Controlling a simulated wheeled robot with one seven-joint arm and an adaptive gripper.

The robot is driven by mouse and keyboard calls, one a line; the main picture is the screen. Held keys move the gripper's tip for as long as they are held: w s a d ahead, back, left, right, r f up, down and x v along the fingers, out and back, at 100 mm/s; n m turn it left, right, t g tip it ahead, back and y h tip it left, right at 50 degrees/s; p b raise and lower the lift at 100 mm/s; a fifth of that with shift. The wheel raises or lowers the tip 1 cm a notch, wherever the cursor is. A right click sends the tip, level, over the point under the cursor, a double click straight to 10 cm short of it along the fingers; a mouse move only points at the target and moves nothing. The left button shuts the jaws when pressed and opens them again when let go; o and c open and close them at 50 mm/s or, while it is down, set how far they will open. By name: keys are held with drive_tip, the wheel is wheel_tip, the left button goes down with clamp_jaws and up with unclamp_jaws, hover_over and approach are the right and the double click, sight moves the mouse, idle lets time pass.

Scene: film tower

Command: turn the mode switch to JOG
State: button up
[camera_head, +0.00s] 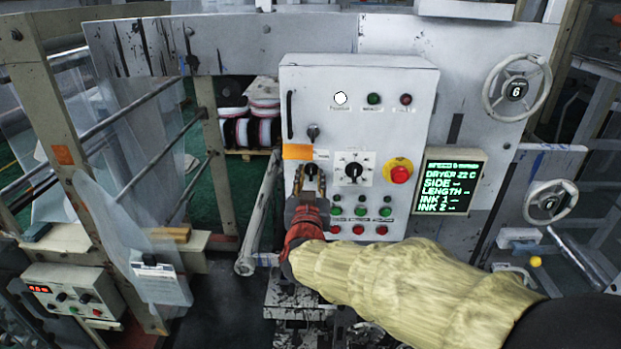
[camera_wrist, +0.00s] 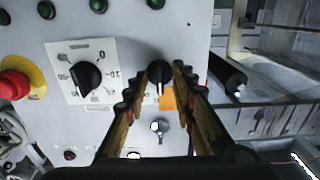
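A small black rotary knob (camera_head: 310,169) with a white pointer line sits on the left of a white control cabinet (camera_head: 300,90). A white label (camera_head: 322,155) is beside it, too small to read, so I cannot confirm it is the mode switch. My gripper (camera_head: 310,180) is in front of this knob, its fingers apart, one on each side. The wrist view shows the knob (camera_wrist: 159,73) between the two fingertips (camera_wrist: 159,78); any contact is unclear. Its pointer line faces down in that view. A larger black selector (camera_wrist: 86,78) on a marked white plate is beside it.
A red emergency stop (camera_head: 399,174) on yellow, green buttons (camera_head: 361,211) and red buttons (camera_head: 358,230) are close by. An orange tag (camera_head: 297,152) and a keyed switch (camera_head: 313,132) are above the knob. A lit display (camera_head: 449,181) is at right.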

drive_tip(key=s, duration=1.2)
drive_tip(key=shift+a, duration=0.2)
